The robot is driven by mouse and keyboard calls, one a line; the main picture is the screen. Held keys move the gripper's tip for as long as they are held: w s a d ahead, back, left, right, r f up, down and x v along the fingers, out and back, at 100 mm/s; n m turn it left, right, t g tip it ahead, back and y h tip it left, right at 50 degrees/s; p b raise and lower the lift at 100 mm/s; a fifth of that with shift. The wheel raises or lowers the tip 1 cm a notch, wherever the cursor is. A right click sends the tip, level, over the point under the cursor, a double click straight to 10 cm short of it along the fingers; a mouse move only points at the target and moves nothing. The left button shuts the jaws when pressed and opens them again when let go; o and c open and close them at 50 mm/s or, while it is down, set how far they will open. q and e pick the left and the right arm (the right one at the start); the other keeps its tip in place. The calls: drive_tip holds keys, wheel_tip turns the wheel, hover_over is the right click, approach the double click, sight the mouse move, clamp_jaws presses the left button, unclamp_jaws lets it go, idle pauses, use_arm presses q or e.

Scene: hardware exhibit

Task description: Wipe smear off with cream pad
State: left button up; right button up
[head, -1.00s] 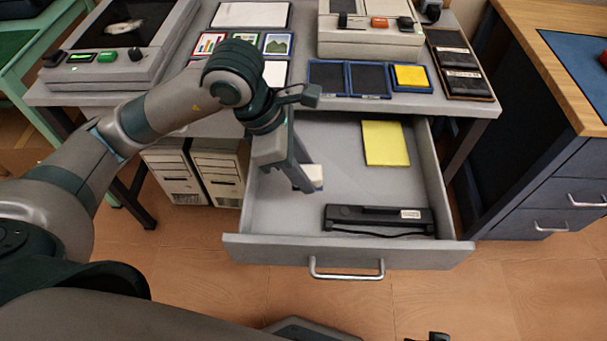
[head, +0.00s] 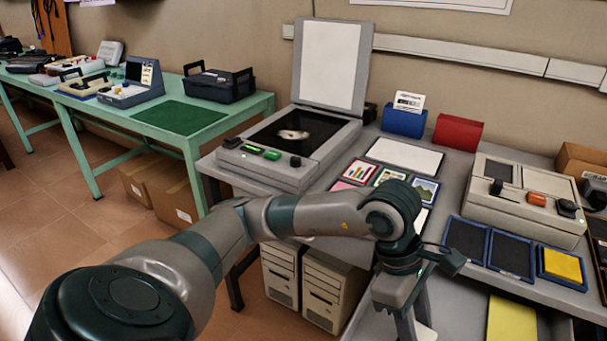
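The smear (head: 293,134) is a pale blotch on the dark glass of the flatbed scanner (head: 306,170). The scanner's lid (head: 330,65) stands open. My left gripper (head: 412,333) points down at the bottom edge, right of and nearer than the scanner. The cream pad (head: 425,332) shows as a pale piece at its fingers; it looks gripped between them, though the frame edge cuts off the fingertips. My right gripper is out of view.
Picture cards (head: 390,177) and a white sheet (head: 404,156) lie right of the scanner. Blue-framed dark pads (head: 466,238), a yellow pad (head: 562,266) and a beige machine (head: 525,200) are farther right. A yellow sheet (head: 511,320) lies in the open drawer below. A green table (head: 160,140) stands left.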

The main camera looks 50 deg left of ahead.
use_arm(q)
drive_tip(key=m, duration=0.1)
drive_tip(key=m+g, duration=0.1)
drive_tip(key=m, duration=0.1)
drive_tip(key=w+a+m, duration=0.1)
drive_tip(key=shift+r+g, duration=0.3)
drive_tip(key=shift+r, duration=0.1)
drive_tip(key=m, duration=0.2)
drive_tip(key=a+m+g, duration=0.1)
drive_tip(key=shift+w+r+m+y, duration=0.3)
drive_tip(key=shift+w+r, duration=0.05)
drive_tip(key=shift+r, duration=0.05)
drive_tip(key=w+a+r+m+g+y, duration=0.2)
drive_tip(key=a+r+m, duration=0.3)
drive_tip(key=m, duration=0.7)
drive_tip(key=shift+w+a+r+g+y, duration=0.15)
drive_tip(key=shift+w+r+g+y, duration=0.25)
drive_tip(key=shift+r+y, duration=0.75)
